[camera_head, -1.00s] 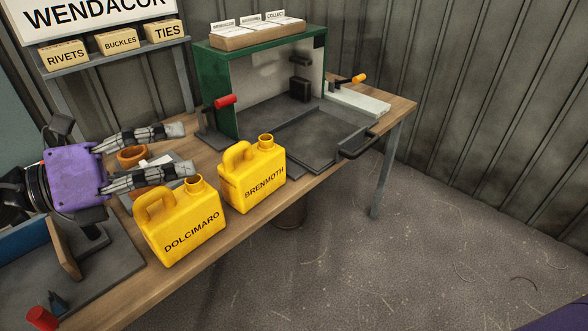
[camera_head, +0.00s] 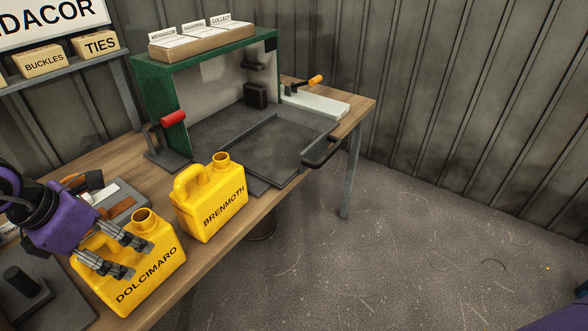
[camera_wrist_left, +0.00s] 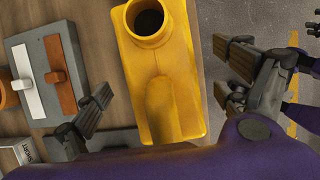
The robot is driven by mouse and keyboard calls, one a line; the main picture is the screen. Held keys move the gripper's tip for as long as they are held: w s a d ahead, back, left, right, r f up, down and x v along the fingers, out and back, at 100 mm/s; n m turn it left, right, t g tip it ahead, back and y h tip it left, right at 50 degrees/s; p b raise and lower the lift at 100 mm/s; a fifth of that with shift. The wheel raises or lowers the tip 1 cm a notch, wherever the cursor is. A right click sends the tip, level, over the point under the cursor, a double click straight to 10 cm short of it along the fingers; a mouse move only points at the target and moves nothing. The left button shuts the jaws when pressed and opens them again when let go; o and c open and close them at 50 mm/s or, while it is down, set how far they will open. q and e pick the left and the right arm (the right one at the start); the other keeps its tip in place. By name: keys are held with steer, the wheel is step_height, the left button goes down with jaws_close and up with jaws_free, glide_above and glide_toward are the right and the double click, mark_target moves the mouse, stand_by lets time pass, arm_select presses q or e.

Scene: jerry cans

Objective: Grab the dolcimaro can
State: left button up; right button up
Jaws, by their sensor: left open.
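The yellow dolcimaro can (camera_head: 158,272) stands upright near the front edge of the workbench, its dark name facing the front. My left gripper (camera_head: 140,259) is open over it in the head view, hiding its handle and much of its top. In the left wrist view the can (camera_wrist_left: 155,45) lies between the spread fingers of my left gripper (camera_wrist_left: 165,85), its round open mouth at the top. Gaps show between the can and the fingers on both sides.
A similar yellow brenmoth can (camera_head: 222,208) stands close to the right. Behind it are a red-handled lever device (camera_head: 168,130) and a green booth (camera_head: 158,95) with a grey tray. A grey plate with switches (camera_wrist_left: 52,75) lies left of the dolcimaro can. Open floor is in front.

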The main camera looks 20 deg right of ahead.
arm_select(q)
steer(key=shift+x, duration=0.9)
steer(key=shift+c, duration=0.3)
steer(key=shift+r, duration=0.1)
steer(key=c, duration=1.6)
steer(key=shift+c, duration=0.2)
